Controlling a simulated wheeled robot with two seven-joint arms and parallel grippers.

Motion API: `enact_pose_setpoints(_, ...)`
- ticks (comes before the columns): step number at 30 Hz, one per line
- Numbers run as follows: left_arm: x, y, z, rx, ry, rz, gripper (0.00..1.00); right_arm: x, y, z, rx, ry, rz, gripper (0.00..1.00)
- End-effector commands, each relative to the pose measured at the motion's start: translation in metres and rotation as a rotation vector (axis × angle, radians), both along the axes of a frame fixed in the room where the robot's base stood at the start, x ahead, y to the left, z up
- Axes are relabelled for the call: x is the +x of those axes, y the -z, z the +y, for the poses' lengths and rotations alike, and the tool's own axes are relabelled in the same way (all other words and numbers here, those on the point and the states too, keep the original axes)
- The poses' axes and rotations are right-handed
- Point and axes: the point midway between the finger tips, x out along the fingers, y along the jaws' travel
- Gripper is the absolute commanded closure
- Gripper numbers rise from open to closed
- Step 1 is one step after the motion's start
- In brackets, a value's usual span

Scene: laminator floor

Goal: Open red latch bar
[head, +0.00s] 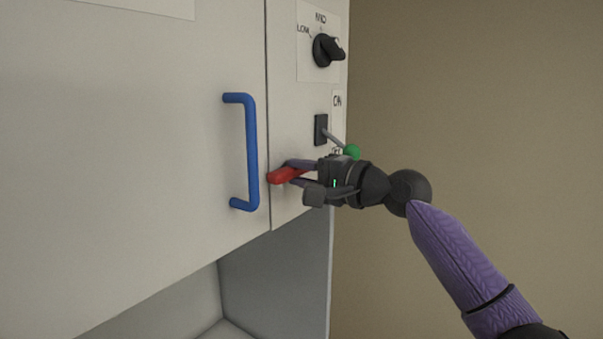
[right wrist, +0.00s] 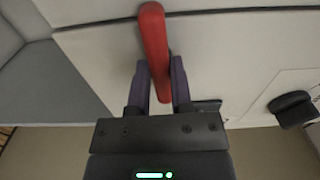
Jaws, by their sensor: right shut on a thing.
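The red latch bar (head: 283,175) is on the cabinet front, just right of the seam beside the blue handle. In the head view it points toward the lower left, and its right part is hidden by my gripper. My right gripper (head: 300,173) is shut on the red latch bar. In the right wrist view the bar (right wrist: 152,40) runs lengthwise between the two purple fingers (right wrist: 160,85), its far end sticking out past the fingertips. My left gripper is not in view.
A blue handle (head: 252,150) stands left of the latch on the door panel (head: 130,130). A toggle switch with a green ball tip (head: 352,152) sits just above my right gripper. A black knob (head: 327,50) is higher up. Open space lies below the panel.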

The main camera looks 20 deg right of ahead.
Motion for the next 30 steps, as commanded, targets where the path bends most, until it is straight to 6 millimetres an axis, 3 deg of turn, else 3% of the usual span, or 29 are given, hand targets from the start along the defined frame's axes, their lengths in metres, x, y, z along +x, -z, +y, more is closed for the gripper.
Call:
enact_pose_setpoints(8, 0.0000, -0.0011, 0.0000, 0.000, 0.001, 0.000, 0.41, 0.0001, 0.0015, 0.0009, -0.126, -0.003, -0.094, 1.00)
enact_pose_setpoints(30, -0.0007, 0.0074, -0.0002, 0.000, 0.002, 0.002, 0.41, 0.0002, 0.0033, 0.0008, -0.678, -0.004, -0.521, 1.00)
